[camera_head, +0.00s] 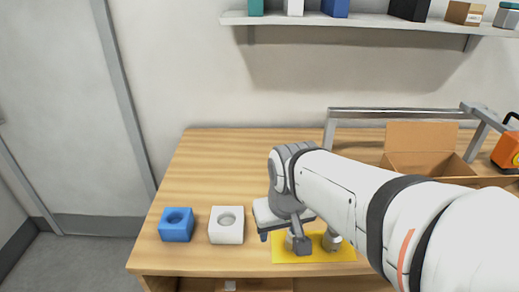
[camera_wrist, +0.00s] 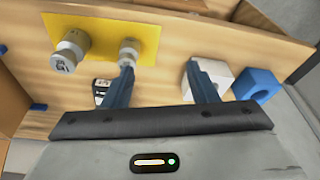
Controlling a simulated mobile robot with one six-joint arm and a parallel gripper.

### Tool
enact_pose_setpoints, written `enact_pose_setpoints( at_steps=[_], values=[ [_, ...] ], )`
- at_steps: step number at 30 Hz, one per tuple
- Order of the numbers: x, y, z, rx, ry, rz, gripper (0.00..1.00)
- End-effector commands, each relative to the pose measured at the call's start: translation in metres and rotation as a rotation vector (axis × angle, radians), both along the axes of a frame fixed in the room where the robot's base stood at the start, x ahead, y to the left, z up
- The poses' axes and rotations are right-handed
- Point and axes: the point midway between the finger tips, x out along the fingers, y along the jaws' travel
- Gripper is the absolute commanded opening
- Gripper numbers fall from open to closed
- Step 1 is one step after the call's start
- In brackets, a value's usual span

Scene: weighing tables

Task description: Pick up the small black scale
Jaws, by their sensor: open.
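A small black object with a pale marked face, which looks like the black scale (camera_wrist: 101,90), shows in the wrist view beside my left-hand finger. Its lower part is hidden by my gripper, and I cannot make it out in the head view. My gripper (camera_wrist: 158,66) is open with nothing between its fingers. In the head view my gripper (camera_head: 283,241) points down over the table at the left part of the yellow mat (camera_head: 345,253).
Two metal weights (camera_head: 331,240) (camera_wrist: 70,50) stand on the mat, close to my gripper. A white block (camera_head: 226,234) and a blue block (camera_head: 176,232), each with a round recess, sit to the left. An open cardboard box (camera_head: 420,163) stands at the back right.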

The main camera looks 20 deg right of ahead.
Motion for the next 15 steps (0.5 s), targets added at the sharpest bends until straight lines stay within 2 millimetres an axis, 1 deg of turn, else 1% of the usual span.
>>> enact_pose_setpoints(
  at_steps=[1, 2, 3, 5, 6, 8, 9, 12, 15],
  values=[
    [0.012, -0.009, -0.003, 0.000, -0.004, -0.013, 0.57],
    [0.020, -0.020, -0.004, 0.000, -0.008, -0.021, 0.59],
    [0.034, -0.028, -0.005, 0.000, -0.017, -0.039, 0.63],
    [0.056, -0.040, -0.009, -0.002, -0.031, -0.071, 0.67],
    [0.072, -0.048, -0.012, -0.003, -0.041, -0.096, 0.71],
    [0.097, -0.062, -0.017, -0.006, -0.059, -0.131, 0.76],
    [0.113, -0.072, -0.020, -0.008, -0.072, -0.154, 0.79],
    [0.149, -0.097, -0.032, -0.012, -0.099, -0.208, 0.87],
    [0.177, -0.121, -0.043, -0.017, -0.123, -0.252, 0.95]
  ],
)
